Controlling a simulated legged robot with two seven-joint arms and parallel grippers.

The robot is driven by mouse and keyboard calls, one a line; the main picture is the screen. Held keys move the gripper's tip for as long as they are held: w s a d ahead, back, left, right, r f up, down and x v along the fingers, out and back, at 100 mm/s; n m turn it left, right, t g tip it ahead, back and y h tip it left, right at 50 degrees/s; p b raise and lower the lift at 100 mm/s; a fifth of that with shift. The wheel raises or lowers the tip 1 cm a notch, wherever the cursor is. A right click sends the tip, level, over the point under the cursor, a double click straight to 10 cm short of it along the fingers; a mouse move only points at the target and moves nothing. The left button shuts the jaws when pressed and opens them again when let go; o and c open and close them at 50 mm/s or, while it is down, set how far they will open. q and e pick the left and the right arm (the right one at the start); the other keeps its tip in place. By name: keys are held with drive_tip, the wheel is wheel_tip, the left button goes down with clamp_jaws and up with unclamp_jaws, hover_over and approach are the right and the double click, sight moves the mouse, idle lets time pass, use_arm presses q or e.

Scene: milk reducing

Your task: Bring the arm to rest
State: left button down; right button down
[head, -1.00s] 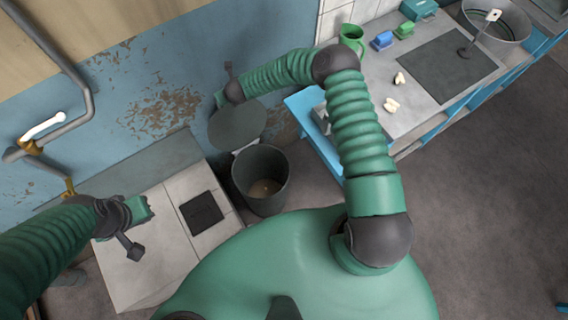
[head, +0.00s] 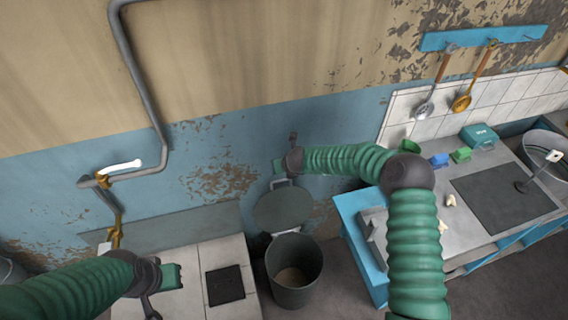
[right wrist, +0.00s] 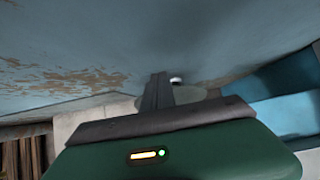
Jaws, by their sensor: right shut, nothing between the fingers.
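My right arm (head: 415,245) is green and ribbed, and bends left at its dark elbow. My right gripper (head: 293,138) is a small dark shape near the blue wall, above the round grey bin lid (head: 283,208). In the right wrist view its dark fingers (right wrist: 158,92) are together and empty. My left arm (head: 75,288) comes in from the lower left. My left gripper (head: 150,308) hangs over the light tiled block, dark and small; its finger opening cannot be made out.
A grey bin (head: 294,275) with pale contents stands open below the lid. The tiled block (head: 215,255) is on its left. A counter (head: 470,230) with a dark hob, green and blue items and a metal pot stands at right. A pipe (head: 150,90) runs along the wall.

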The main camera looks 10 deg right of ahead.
drive_tip(key=s+a+r+n+y, duration=0.1)
drive_tip(key=s+a+r+n, duration=0.3)
drive_tip(key=n, duration=0.6)
drive_tip(key=s+a+r+n+y, duration=0.1)
drive_tip(key=s+a+r+n, duration=0.1)
drive_tip(key=s+r+n, duration=0.45)
use_arm(q)
drive_tip(key=shift+s+r, duration=0.2)
drive_tip(key=shift+s, duration=0.2)
use_arm(e)
drive_tip(key=s+d+n+g+h, duration=0.1)
drive_tip(key=s+d+n, duration=0.3)
drive_tip(key=s+n, duration=0.5)
drive_tip(key=s+d+n+g+h, duration=0.1)
drive_tip(key=s+d+n+g, duration=0.2)
drive_tip(key=s+n, duration=0.7)
drive_tip(key=s+d, duration=0.2)
drive_tip(key=s, duration=0.5)
drive_tip(key=shift+s+r+g, duration=0.15)
drive_tip(key=shift+s+g, duration=0.25)
use_arm(q)
drive_tip(key=shift+s+a, duration=0.15)
